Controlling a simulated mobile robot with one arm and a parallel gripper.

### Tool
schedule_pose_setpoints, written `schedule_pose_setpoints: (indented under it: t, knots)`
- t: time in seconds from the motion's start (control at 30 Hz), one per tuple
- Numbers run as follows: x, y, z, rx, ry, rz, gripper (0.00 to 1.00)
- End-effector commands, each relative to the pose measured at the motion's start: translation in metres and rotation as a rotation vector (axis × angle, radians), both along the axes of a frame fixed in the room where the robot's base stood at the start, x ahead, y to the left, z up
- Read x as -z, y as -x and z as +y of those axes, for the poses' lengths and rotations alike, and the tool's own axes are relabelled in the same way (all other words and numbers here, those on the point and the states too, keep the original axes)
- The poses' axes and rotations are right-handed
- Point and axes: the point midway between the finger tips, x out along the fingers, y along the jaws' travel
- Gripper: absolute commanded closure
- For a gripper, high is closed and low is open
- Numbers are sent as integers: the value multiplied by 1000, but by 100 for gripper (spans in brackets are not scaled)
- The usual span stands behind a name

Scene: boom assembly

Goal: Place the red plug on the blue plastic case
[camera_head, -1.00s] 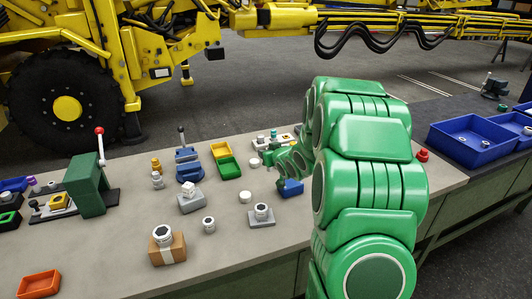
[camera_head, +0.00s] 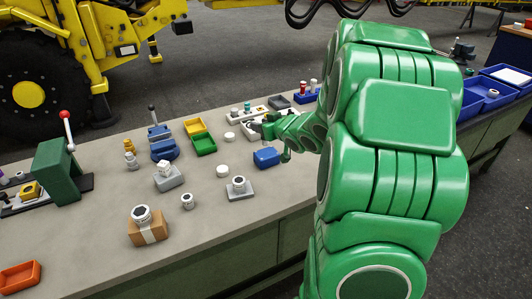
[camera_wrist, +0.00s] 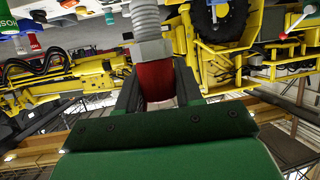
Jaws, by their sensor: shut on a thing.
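In the wrist view, my gripper (camera_wrist: 158,88) is shut on the red plug (camera_wrist: 156,80), whose red body shows between the fingers. A grey ribbed part (camera_wrist: 148,25) extends beyond it. In the head view, my gripper (camera_head: 258,129) is over the back part of the bench; the plug cannot be made out there. A small blue case (camera_head: 267,157) stands on the bench just in front of and below my gripper, apart from it. I cannot tell for certain that it is the blue plastic case.
A grey block with a round fitting (camera_head: 239,188) and a white disc (camera_head: 222,171) stand near the blue case. Blue bins (camera_head: 487,97) stand at right. My arm hides part of the bench.

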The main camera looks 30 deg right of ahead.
Motion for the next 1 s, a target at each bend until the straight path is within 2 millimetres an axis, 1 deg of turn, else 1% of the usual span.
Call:
schedule_pose_setpoints:
  t: [0.03,0.2,0.3,0.4,0.57,1.0]
  knots:
    - [-4,9,-4,-6,1,0,100]
    - [-10,30,-8,-31,2,8,100]
    - [-11,36,-8,-40,1,12,100]
    - [-10,37,-9,-44,0,14,100]
    - [-2,24,-12,-47,-3,19,100]
    - [21,-25,-29,-46,-1,18,100]
